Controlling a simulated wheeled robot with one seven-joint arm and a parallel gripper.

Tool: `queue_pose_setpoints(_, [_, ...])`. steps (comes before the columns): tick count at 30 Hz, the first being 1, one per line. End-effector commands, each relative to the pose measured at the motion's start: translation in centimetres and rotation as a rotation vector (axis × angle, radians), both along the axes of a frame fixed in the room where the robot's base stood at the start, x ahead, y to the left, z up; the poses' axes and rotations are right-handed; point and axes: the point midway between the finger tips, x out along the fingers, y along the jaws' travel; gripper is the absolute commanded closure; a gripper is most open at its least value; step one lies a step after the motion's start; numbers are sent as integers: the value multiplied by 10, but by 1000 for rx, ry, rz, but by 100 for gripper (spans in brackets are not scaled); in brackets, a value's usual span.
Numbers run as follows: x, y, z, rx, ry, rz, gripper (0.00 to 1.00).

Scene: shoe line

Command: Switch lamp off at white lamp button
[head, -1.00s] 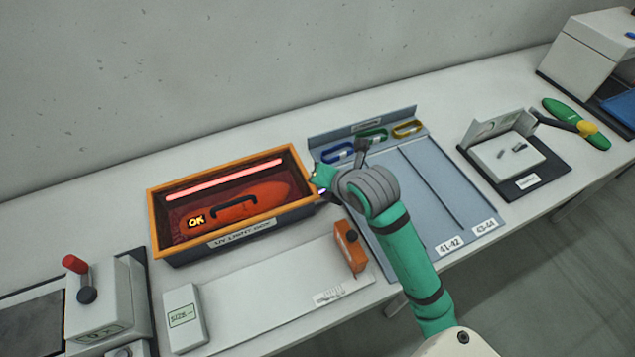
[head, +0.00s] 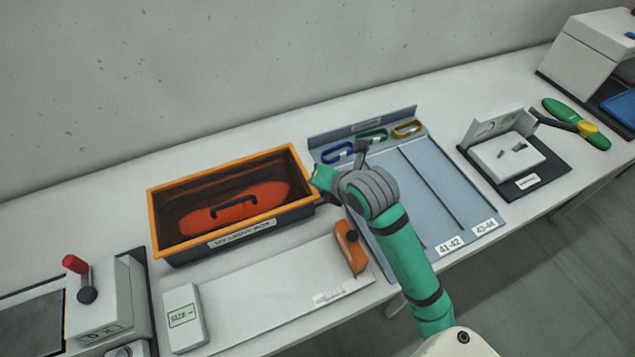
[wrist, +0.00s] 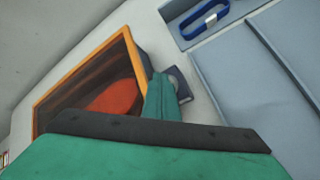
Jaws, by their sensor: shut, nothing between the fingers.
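The UV light box (head: 220,168) is an open orange-rimmed tray on the bench. Its lamp strip is dark. A red-orange shoe piece (head: 270,190) with a dark handle lies inside it. My gripper (head: 320,180) is at the box's right end, largely hidden by my own wrist in the head view. In the wrist view my gripper (wrist: 160,82) is shut and empty, its tips beside a small dark block (wrist: 183,84) at the box's end. A pale round part shows on that block, partly covered by the fingers; I cannot tell whether they touch it.
A blue-grey rack (head: 415,185) with blue, green and yellow loops stands close right of my gripper. A white device (head: 508,155) is farther right.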

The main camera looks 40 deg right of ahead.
Motion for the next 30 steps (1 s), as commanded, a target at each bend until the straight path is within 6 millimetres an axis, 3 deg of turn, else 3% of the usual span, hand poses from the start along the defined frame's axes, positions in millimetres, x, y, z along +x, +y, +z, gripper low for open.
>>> queue_pose_setpoints(14, [0, 0, 9, -2, 0, 1, 100])
queue_pose_setpoints(30, [0, 0, 54, -3, 0, 2, 100])
